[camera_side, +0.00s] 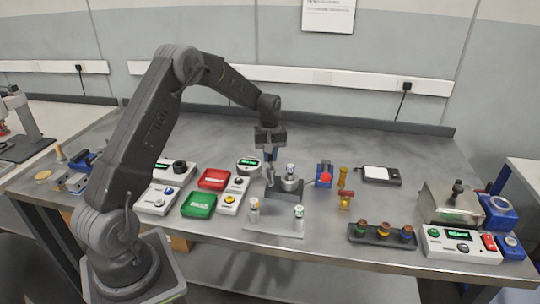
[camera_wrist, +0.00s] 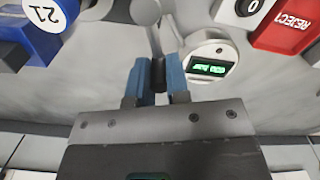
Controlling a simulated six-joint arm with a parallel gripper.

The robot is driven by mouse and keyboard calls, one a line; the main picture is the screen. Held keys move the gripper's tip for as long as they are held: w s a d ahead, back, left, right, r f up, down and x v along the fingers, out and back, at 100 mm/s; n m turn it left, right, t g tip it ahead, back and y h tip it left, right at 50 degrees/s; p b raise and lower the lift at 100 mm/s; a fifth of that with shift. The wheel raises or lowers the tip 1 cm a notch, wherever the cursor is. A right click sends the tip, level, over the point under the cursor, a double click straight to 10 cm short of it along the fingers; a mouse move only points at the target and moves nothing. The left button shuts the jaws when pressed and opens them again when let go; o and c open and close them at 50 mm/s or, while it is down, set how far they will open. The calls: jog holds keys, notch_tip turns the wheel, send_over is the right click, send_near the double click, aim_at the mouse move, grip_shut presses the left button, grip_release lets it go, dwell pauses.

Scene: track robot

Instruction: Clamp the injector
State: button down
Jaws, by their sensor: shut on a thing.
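My gripper (camera_side: 269,157) points down just left of a dark clamp fixture (camera_side: 291,193) in the middle of the table. In the wrist view its two blue fingers (camera_wrist: 160,82) are shut on a dark cylindrical handle (camera_wrist: 158,72), which seems to be the clamp's lever. A thin shaft runs from this handle towards the fixture at the top edge. A small capped part (camera_side: 290,169), apparently the injector, stands upright in the fixture. I cannot tell from these views whether the clamp presses on it.
A round gauge with a green display (camera_side: 249,165) stands close beside my gripper. Red (camera_side: 213,179) and green (camera_side: 199,205) boxes lie left. A plate with two upright parts (camera_side: 275,228) is in front. A blue block (camera_side: 324,174) is right. Table at the back is clear.

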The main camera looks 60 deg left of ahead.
jog(key=shift+s, duration=0.1)
dwell(0.3)
jog(key=shift+s+d+n, duration=0.2)
jog(key=shift+s+n, duration=0.75)
jog(key=shift+n, duration=1.4)
jog(key=shift+s+d+n, duration=0.15)
jog(key=shift+s+n, duration=0.75)
jog(key=shift+n, duration=1.4)
jog(key=shift+s+d+n, duration=0.2)
jog(key=shift+s+n, duration=0.75)
jog(key=shift+n, duration=1.4)
jog(key=c, duration=1.1)
grip_release()
notch_tip(320, 180, up, 14)
jog(key=shift+f, duration=0.1)
